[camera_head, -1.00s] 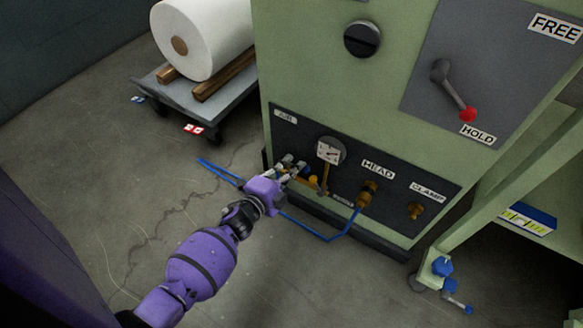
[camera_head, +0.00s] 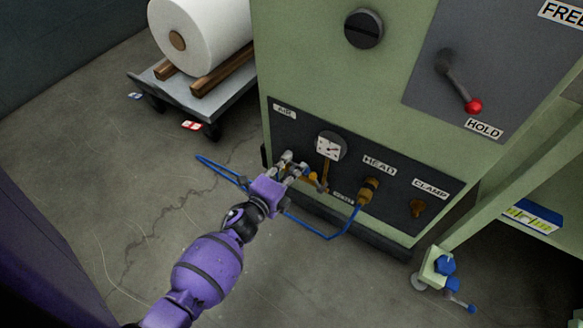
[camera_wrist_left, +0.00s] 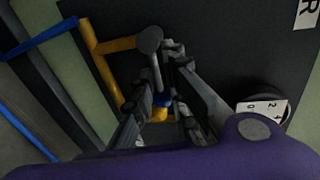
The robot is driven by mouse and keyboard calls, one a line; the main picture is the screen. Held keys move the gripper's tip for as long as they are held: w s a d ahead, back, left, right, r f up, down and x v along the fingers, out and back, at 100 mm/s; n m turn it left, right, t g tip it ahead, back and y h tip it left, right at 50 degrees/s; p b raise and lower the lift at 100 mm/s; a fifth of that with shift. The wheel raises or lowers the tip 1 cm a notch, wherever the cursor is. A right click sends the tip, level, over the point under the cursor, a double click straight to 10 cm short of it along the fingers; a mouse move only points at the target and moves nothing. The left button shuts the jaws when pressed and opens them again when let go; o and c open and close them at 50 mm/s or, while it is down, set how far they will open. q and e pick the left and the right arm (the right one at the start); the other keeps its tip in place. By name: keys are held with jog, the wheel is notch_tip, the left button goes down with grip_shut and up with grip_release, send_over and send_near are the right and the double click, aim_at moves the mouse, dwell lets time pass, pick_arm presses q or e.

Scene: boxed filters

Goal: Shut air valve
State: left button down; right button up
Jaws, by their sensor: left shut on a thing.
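The air valve sits under the AIR label (camera_head: 285,112) on the dark lower panel, left of the round gauge (camera_head: 331,146). My left gripper (camera_head: 293,163) reaches it and covers most of it. In the left wrist view, the fingers (camera_wrist_left: 166,75) are closed around a grey valve lever (camera_wrist_left: 153,55) with a rounded end. Blue and yellow parts show between the fingers. A yellow pipe (camera_wrist_left: 104,65) runs beside the lever. The exact lever angle is hard to tell. My right gripper is not in view.
A blue hose (camera_head: 330,238) runs from the HEAD fitting (camera_head: 368,190) along the floor. The CLAMP fitting (camera_head: 417,208) is farther right. A red-knobbed lever (camera_head: 473,105) is above.

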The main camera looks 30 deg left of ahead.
pick_arm(q)
jog(key=shift+s+d+f, duration=0.1)
jog(key=shift+s+f, duration=0.25)
jog(key=shift+f, duration=0.35)
jog(key=c, duration=1.7)
grip_release()
jog(key=shift+c, duration=0.2)
jog(key=shift+w+r, duration=0.1)
jog(key=shift+w, duration=0.05)
jog(key=shift+r, duration=0.1)
jog(key=shift+w+r, duration=0.1)
jog(key=s+r, duration=0.2)
jog(key=s, duration=0.9)
jog(key=shift+s+a+r, duration=0.15)
jog(key=shift+s+a, duration=0.15)
jog(key=shift+s, duration=0.1)
